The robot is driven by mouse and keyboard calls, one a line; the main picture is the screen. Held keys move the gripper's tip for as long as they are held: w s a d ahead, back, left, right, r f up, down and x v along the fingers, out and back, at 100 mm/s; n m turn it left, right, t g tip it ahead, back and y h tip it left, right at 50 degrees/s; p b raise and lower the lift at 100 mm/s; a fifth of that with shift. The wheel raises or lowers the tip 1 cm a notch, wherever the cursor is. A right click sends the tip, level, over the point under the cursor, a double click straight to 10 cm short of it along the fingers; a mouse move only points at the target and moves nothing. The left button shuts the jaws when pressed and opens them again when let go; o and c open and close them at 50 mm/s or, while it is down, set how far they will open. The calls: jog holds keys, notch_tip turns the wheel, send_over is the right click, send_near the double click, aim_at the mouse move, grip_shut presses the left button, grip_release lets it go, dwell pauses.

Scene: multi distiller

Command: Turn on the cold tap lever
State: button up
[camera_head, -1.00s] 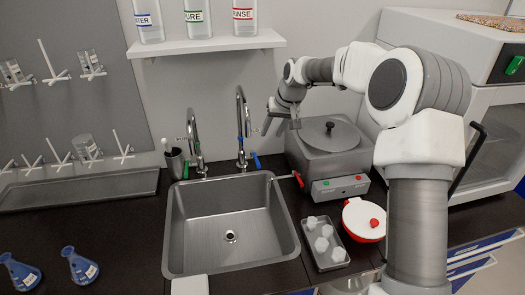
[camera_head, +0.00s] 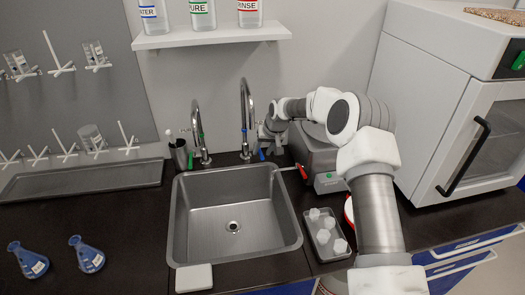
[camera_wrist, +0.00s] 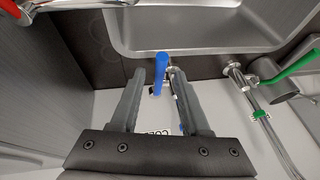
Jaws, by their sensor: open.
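The cold tap lever is a blue handle (camera_head: 262,154) on the right-hand tap (camera_head: 246,112) behind the sink. In the wrist view the blue lever (camera_wrist: 160,72) shows between the two fingers, with a visible gap on each side. My gripper (camera_wrist: 158,77) is open around it and holds nothing. In the head view my gripper (camera_head: 269,140) is just beside the right-hand tap, and its fingers are partly hidden.
A left-hand tap (camera_head: 200,135) has a green lever (camera_head: 191,160), also in the wrist view (camera_wrist: 298,66). A red lever (camera_head: 301,171) is right of the blue one. The sink (camera_head: 225,210) is empty. A grey device (camera_head: 315,155) stands behind my arm. A bottle shelf (camera_head: 210,37) hangs above.

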jog(key=shift+w+a+f, duration=0.1)
jog(key=shift+f, duration=0.25)
grip_shut()
dwell(1.3)
